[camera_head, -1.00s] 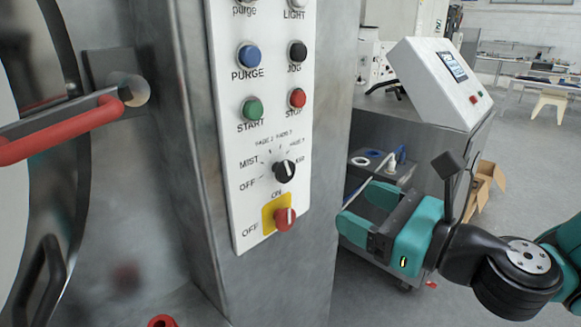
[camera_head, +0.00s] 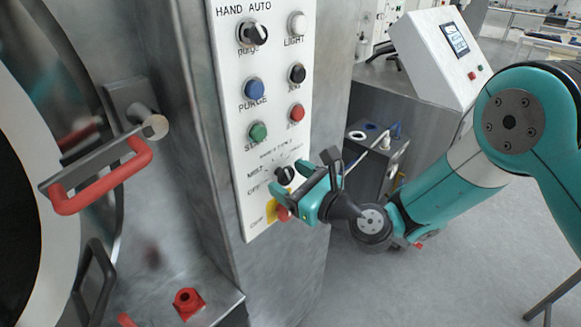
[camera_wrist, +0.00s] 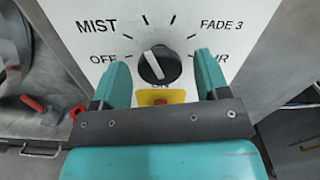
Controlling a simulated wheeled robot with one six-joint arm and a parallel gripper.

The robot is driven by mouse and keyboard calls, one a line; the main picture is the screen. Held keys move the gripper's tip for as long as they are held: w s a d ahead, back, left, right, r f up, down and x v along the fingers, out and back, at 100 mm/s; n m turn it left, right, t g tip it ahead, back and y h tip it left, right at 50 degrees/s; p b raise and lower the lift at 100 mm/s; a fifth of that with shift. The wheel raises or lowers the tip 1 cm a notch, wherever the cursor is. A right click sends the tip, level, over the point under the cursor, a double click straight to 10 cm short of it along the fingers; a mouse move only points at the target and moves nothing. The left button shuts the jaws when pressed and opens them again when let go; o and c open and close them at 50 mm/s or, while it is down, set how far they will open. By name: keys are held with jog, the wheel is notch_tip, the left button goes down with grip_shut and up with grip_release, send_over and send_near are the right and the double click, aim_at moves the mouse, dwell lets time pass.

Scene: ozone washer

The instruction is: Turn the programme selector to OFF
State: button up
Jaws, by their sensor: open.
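The programme selector (camera_head: 284,174) is a black round knob with a white pointer line on the white control panel (camera_head: 235,170). In the wrist view the selector (camera_wrist: 160,68) has its line pointing up and slightly left, between the MIST label (camera_wrist: 97,26) and FADE 3. The OFF label (camera_wrist: 103,58) is lower left of MIST. My gripper (camera_head: 303,180) is at the panel, its teal fingers open. In the wrist view my gripper (camera_wrist: 162,65) has one finger on each side of the knob with visible gaps. Contact is not visible.
Just below the selector is a red switch (camera_head: 283,214) on a yellow plate (camera_wrist: 146,98), partly hidden by my gripper. Blue, green, black and red buttons sit above. A red door handle (camera_head: 100,185) projects at left. A steel cabinet (camera_head: 375,110) stands behind at right.

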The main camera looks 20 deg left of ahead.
jog(key=shift+w+a, duration=0.1)
jog(key=shift+a, duration=0.1)
jog(key=c, duration=0.9)
